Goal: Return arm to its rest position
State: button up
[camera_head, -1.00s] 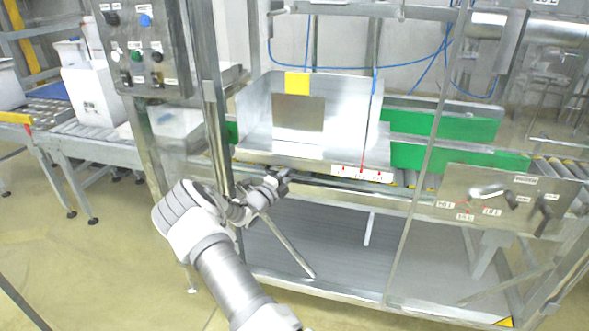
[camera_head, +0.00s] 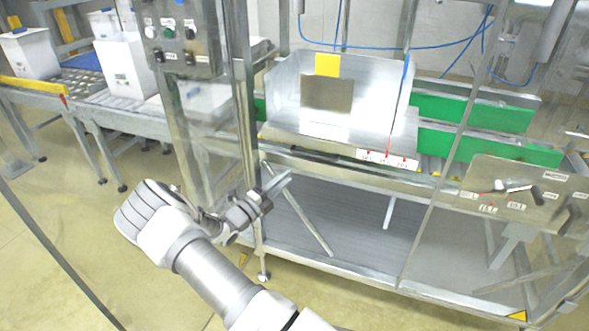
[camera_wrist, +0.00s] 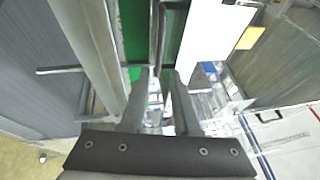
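My gripper (camera_head: 282,184) is in front of the left post of the machine frame in the head view, below the level of the metal box liner tray. In the wrist view its two fingers (camera_wrist: 158,78) stand apart with a gap between them, and nothing is held there. My arm is bent, with its elbow at the lower left of the head view.
The machine's metal tray (camera_head: 375,128) with a yellow label (camera_head: 327,65) stands behind the gripper. A control panel (camera_head: 180,38) hangs at upper left. A conveyor (camera_head: 120,105) carries white boxes (camera_head: 124,65). Open floor (camera_head: 60,215) lies at left.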

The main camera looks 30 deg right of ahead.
jog(key=shift+s+a+f, duration=0.1)
jog(key=shift+s+a, duration=0.05)
jog(key=shift+a, duration=0.2)
dwell(0.3)
jog(key=s+a+r+m+g+y, duration=0.1)
jog(key=s+r+m+g+y, duration=0.4)
jog(key=s+m, duration=0.4)
jog(key=s+a+r+m+g+y, duration=0.2)
jog(key=s+r+m+y, duration=0.35)
jog(key=m, duration=0.65)
jog(key=s+a+r+m+t+y, duration=0.8)
jog(key=s+a+r+m, duration=0.5)
jog(key=s+a+m, duration=0.4)
notch_tip(320, 180, up, 14)
jog(key=p, duration=1.3)
jog(key=shift+s+a+f+g+y, duration=0.15)
jog(key=shift+s+a+g+y, duration=0.15)
jog(key=shift+a+y, duration=0.15)
